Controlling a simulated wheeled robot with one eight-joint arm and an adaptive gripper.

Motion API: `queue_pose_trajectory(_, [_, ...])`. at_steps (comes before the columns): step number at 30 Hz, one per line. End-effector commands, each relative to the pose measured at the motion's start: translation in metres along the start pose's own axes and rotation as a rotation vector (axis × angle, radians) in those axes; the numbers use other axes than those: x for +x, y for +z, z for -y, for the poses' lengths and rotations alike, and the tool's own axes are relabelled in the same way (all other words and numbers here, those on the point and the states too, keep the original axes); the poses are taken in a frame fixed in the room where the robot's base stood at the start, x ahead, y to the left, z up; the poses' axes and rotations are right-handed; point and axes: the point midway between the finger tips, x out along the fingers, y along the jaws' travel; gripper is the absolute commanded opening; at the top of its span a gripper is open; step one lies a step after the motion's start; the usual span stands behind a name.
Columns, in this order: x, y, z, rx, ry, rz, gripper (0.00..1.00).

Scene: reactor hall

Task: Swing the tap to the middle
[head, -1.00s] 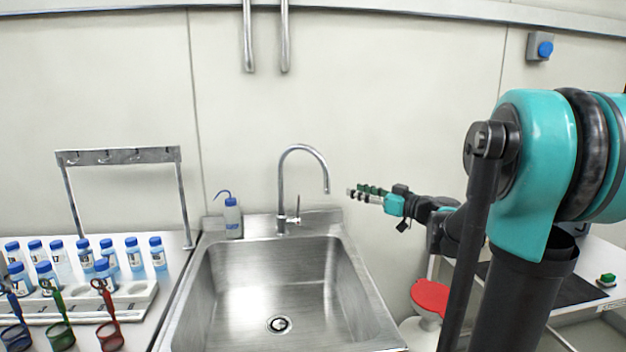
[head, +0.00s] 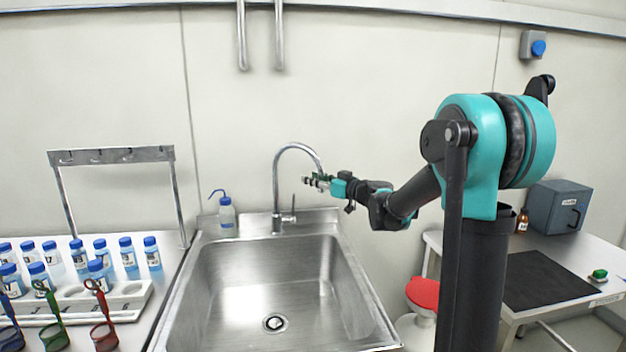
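The tap (head: 276,185) is a silver gooseneck with a side lever, standing at the back edge of the steel sink (head: 225,285). Its spout arcs to the right, and the spout's end is partly hidden at my gripper. My gripper (head: 308,181) is at the right side of the tap, level with the end of the spout, its fingers pointing left. It overlaps the spout's end in the picture; I cannot tell whether they touch. The fingers are too small to tell whether they are open or shut.
A wash bottle (head: 227,214) stands left of the tap on the sink's back edge. A rack of blue-capped bottles (head: 128,286) is on the left bench. A red-topped stool (head: 423,292) and a table with a black mat (head: 540,280) are at the right. The basin is empty.

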Motion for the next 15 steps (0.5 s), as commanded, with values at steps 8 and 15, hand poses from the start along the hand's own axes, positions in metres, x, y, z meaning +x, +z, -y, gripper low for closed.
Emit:
queue_pose_trajectory(8, [0.004, 0.0001, -0.0002, 0.0, 0.001, 0.0, 0.36])
queue_pose_trajectory(15, [0.0038, 0.0001, -0.0002, 0.0, 0.001, 0.0, 0.16])
